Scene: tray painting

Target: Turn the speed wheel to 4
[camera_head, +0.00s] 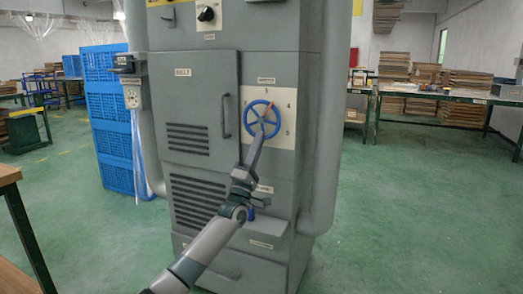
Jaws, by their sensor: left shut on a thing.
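The blue speed wheel (268,107) is on a pale dial plate (286,138) on the front of the grey machine (270,65). Small marks stand around the wheel on the plate; they are too small to read surely. An orange mark shows at the wheel's upper right. My left gripper (262,128) reaches up from below and is shut on the wheel at its lower middle. The gripper hides part of the wheel there. My right gripper is not in view.
A cabinet door labelled BELT (205,100) with a handle is left of the wheel. A black knob (206,14) is above. Blue crates (112,120) stand at the left. A wooden table edge (10,176) is at the near left. Green floor right of the machine is clear.

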